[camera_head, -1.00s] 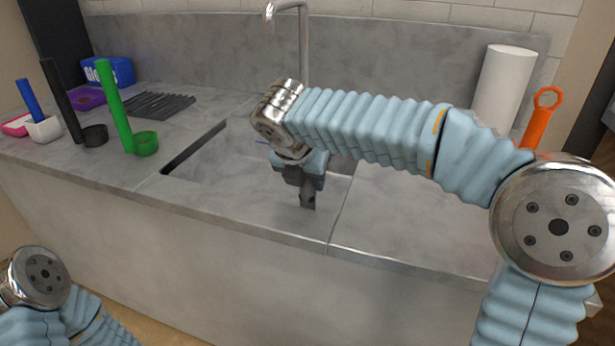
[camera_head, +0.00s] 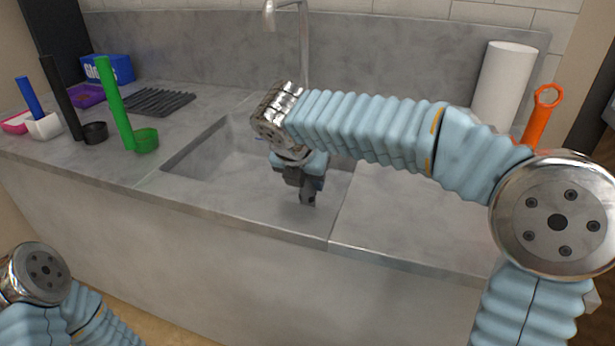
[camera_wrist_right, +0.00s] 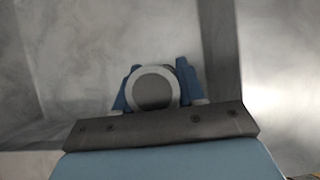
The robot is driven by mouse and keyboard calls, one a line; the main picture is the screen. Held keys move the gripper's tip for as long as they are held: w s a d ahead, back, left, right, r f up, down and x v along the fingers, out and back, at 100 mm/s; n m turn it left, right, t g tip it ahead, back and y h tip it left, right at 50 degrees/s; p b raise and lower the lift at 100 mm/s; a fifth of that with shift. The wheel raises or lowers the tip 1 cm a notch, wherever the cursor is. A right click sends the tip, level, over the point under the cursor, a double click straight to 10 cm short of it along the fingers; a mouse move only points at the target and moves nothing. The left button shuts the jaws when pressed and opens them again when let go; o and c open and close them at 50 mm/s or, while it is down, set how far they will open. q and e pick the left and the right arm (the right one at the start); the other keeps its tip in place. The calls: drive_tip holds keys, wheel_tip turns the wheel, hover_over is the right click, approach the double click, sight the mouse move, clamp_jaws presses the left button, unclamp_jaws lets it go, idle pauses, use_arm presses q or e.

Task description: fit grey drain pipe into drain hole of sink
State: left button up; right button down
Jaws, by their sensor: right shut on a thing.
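The sink (camera_head: 205,150) is a grey basin set into the stone counter, and my right arm hides part of it. My right gripper (camera_head: 307,192) points down over the basin's front right part. In the right wrist view, its blue fingers stand either side of a round, light-rimmed grey end, which I take to be the grey drain pipe (camera_wrist_right: 153,90) seen end-on. The gripper is shut on it. In the head view the pipe is hidden or cannot be made out. The drain hole does not show in either view. My left gripper is out of view; only part of that arm shows at the bottom left.
A faucet (camera_head: 304,50) rises behind the sink. Left on the counter are a green holder (camera_head: 113,105), a black one (camera_head: 62,100), a blue-handled brush (camera_head: 30,98) and a dark rack (camera_head: 155,101). A paper roll (camera_head: 503,85) and an orange tool (camera_head: 537,118) stand right.

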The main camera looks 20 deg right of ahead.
drive_tip(key=shift+f, duration=0.5)
drive_tip(key=c, duration=0.6)
unclamp_jaws()
drive_tip(key=shift+r, duration=0.1)
drive_tip(key=p+v, duration=0.1)
drive_tip(key=v, duration=1.2)
drive_tip(key=shift+r, duration=0.3)
drive_tip(key=shift+s, duration=0.15)
